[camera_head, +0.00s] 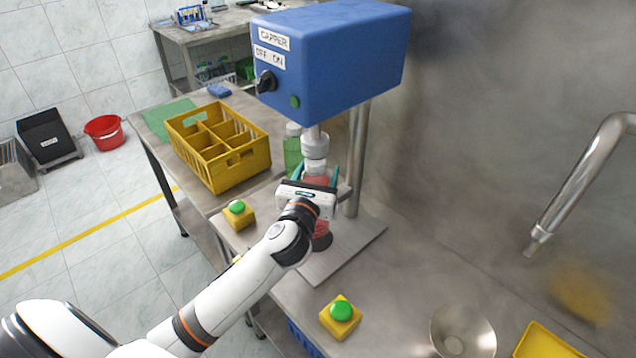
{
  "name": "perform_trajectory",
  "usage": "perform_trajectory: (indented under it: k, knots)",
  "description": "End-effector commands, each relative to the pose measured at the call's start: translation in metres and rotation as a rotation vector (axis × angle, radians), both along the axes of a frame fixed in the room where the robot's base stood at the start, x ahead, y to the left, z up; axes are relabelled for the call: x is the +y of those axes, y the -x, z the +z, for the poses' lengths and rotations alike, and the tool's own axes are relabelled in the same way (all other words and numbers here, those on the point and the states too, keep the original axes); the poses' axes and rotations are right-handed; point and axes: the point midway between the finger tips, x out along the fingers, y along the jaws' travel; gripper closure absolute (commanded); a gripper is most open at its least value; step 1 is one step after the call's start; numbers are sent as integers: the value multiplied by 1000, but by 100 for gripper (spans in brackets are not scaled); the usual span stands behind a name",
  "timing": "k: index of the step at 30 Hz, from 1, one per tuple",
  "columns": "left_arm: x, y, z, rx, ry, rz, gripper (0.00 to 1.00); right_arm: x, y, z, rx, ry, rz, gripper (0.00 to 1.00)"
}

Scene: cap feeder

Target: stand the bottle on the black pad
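The bottle with red contents (321,227) is upright beneath the capper's metal head (315,145). My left gripper (319,172) has its teal fingers on either side of the bottle and looks shut on it; the white gripper body hides the bottle's middle. The black pad (322,243) shows as a dark round edge directly under the bottle, on the metal plate. The bottle's base looks to be at the pad, but I cannot tell whether it touches. My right gripper is not in view.
The blue capper (330,55) overhangs the bottle. A green bottle (292,155) stands just behind. A yellow crate (215,150) is at left. Green-buttoned yellow boxes (238,214) (340,318) flank the metal plate (350,250). A steel bowl (463,330) and a yellow tray (545,343) lie at lower right.

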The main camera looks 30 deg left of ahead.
Motion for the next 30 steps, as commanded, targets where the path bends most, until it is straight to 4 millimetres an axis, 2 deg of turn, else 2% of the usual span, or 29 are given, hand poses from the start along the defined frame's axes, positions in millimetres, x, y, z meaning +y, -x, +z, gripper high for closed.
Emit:
perform_trajectory:
  k: [3, 10, 23, 24, 27, 30]
  knots:
    - [1, -5, -2, -3, 0, -1, 100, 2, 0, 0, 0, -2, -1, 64]
    - [1, -4, -31, -1, 1, 0, 100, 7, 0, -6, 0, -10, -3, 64]
    - [1, -4, -37, -3, -2, -2, 100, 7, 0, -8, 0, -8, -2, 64]
    - [1, -4, -38, 1, -1, -2, 33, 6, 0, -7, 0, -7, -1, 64]
    - [1, -4, -38, 1, -1, -2, 17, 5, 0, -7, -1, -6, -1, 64]
    - [1, -4, -38, 1, -1, -2, 17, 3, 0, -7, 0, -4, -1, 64]
